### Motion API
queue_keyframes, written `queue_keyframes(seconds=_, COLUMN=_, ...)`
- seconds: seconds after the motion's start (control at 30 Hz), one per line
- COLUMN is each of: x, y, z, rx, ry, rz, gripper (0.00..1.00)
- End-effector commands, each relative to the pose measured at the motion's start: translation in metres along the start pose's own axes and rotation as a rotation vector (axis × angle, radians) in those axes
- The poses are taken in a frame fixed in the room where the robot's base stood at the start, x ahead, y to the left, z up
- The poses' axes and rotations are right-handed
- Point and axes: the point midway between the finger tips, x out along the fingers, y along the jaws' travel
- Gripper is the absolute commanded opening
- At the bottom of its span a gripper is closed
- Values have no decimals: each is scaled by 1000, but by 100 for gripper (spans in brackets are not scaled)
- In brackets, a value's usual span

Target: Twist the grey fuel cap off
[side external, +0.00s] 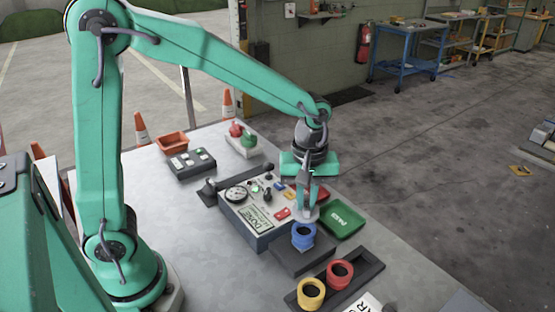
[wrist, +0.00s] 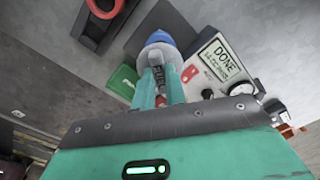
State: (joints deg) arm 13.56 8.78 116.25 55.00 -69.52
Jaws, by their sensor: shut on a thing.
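My gripper (side external: 306,203) points down at the right of the control box, with its fingers shut on the grey fuel cap (side external: 308,215). The cap sits directly over the blue ring-shaped neck (side external: 303,238), which stands on a dark block (side external: 292,262). In the wrist view my two green fingers (wrist: 160,88) flank the cap (wrist: 157,54), which has a dark lettered grip between them. The blue neck (wrist: 159,37) shows just beyond the cap. I cannot tell whether the cap still touches the neck.
The control box (side external: 254,213) with a gauge and switches stands left of the cap. A green tray (side external: 343,220) lies to the right. Red (side external: 340,274) and yellow (side external: 311,293) rings sit in a dark holder in front.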

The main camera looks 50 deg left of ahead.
Motion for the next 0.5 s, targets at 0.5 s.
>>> queue_keyframes(seconds=0.5, x=-11, y=0, z=0, rx=0, ry=1, rz=2, gripper=0)
